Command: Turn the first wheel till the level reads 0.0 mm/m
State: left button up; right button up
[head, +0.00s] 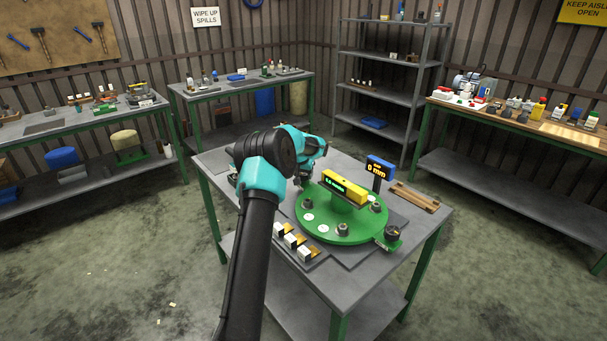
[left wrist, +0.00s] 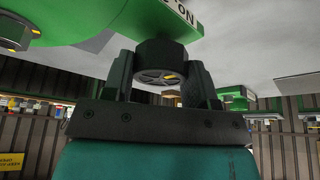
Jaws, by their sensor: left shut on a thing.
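The green round plate (head: 338,222) sits on the middle table. The yellow level (head: 345,188) lies across its raised centre; its lit green readout is too small to read surely. My left gripper (head: 304,182) is at the plate's far left edge, its tips partly hidden by my own arm. In the left wrist view, its two fingers (left wrist: 162,82) are shut around a dark round wheel (left wrist: 160,62) under the green plate's edge. My right gripper is not in view.
A blue display (head: 380,168) stands behind the plate. A dark knob on a green bracket (head: 391,233) is at the front right. Small white-and-yellow blocks (head: 291,240) lie front left, and a wooden piece (head: 415,196) lies right. Side benches stand apart.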

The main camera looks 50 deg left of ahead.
pick_arm(q)
jog(key=shift+m, duration=0.5)
jog(key=o, duration=0.9)
jog(key=shift+r, duration=0.1)
jog(key=v, duration=1.7)
jog(key=shift+s+a+r, duration=0.15)
jog(key=shift+s+a, duration=0.05)
jog(key=shift+a, duration=0.1)
jog(key=x, duration=1.5)
jog(key=shift+w+d+f, duration=0.2)
jog(key=shift+r, duration=0.15)
